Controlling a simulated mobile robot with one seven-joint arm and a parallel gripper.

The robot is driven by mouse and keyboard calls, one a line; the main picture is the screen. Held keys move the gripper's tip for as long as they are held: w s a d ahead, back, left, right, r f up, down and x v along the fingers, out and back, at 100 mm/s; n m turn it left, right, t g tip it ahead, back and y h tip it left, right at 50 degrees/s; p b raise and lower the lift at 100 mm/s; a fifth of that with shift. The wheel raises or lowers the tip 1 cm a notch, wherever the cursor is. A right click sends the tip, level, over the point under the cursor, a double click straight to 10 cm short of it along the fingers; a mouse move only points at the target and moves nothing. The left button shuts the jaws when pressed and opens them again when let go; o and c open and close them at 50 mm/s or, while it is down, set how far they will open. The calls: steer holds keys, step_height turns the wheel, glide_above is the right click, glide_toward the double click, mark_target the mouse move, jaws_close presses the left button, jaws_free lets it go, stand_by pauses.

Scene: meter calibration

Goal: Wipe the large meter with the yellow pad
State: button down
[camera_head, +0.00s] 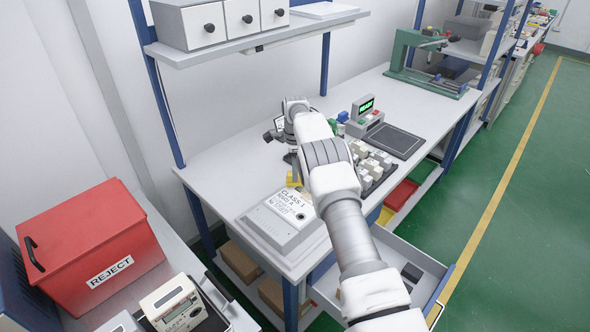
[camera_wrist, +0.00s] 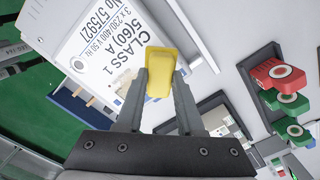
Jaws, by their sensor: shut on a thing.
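The large meter (camera_head: 285,222) is a pale grey box with a printed "CLASS 1" label, lying at the near end of the bench. Its label face (camera_wrist: 105,50) fills the upper left of the wrist view. The yellow pad (camera_wrist: 160,72) is clamped between the two fingers of my gripper (camera_wrist: 160,82). The pad also shows in the head view (camera_head: 292,179), at the far edge of the meter. In the wrist view the pad overlaps the label's edge; I cannot tell whether it touches. My arm hides most of the gripper in the head view.
A red REJECT bin (camera_head: 98,245) and a smaller meter (camera_head: 173,305) stand on the left table. A drawer (camera_head: 395,265) is open below the bench. Beyond my arm are small grey blocks (camera_head: 372,165), a green-display device (camera_head: 365,115) and a dark flat plate (camera_head: 398,142).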

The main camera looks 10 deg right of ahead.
steer(key=shift+f+b, duration=0.8)
steer(key=shift+f, duration=0.25)
stand_by(0.4)
steer(key=shift+s, duration=0.1)
